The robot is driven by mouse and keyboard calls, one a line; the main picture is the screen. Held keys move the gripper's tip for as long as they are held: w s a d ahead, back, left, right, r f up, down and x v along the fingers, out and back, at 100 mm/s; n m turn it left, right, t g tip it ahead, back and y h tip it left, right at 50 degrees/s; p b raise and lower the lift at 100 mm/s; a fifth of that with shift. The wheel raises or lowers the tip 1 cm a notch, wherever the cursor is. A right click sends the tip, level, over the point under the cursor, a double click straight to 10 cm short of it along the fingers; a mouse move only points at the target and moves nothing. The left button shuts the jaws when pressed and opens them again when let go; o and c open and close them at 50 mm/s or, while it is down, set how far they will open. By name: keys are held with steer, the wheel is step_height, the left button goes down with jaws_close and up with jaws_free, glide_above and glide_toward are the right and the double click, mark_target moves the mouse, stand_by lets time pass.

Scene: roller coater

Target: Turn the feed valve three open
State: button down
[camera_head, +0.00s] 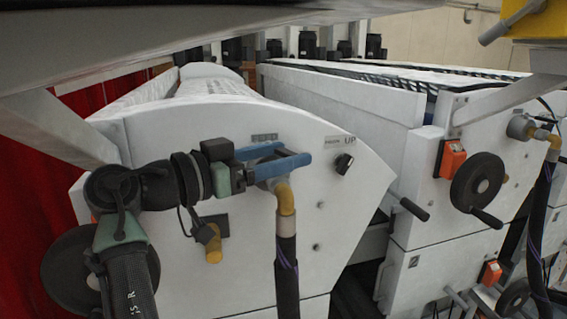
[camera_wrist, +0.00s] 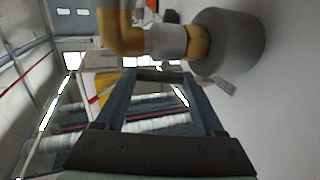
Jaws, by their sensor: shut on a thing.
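The feed valve is on the white end panel of the near roller unit, with a yellow elbow (camera_head: 285,198) that runs down into a black hose (camera_head: 287,265). My gripper (camera_head: 296,157) reaches in from the left with its blue fingers in front of the valve body, just above the elbow. In the wrist view, my gripper (camera_wrist: 160,76) has its fingertips on a short dark bar between them, apparently the valve handle. The yellow elbow (camera_wrist: 121,35) and a grey round fitting (camera_wrist: 228,42) are just beyond. My fingers hide much of the valve, so its setting cannot be told.
A black switch knob (camera_head: 343,163) is right of my gripper. A second yellow fitting (camera_head: 214,245) is below my wrist. A black handwheel (camera_head: 477,181) and a red-orange box (camera_head: 451,158) are on the unit at right. A red curtain (camera_head: 35,190) hangs at left.

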steer(key=shift+a+m+g+h, duration=0.25)
steer(key=shift+m+g+h, duration=0.15)
steer(key=shift+g, duration=0.3)
steer(key=shift+s, duration=0.1)
jaws_free()
steer(key=b+v, duration=0.3)
steer(key=v, duration=1)
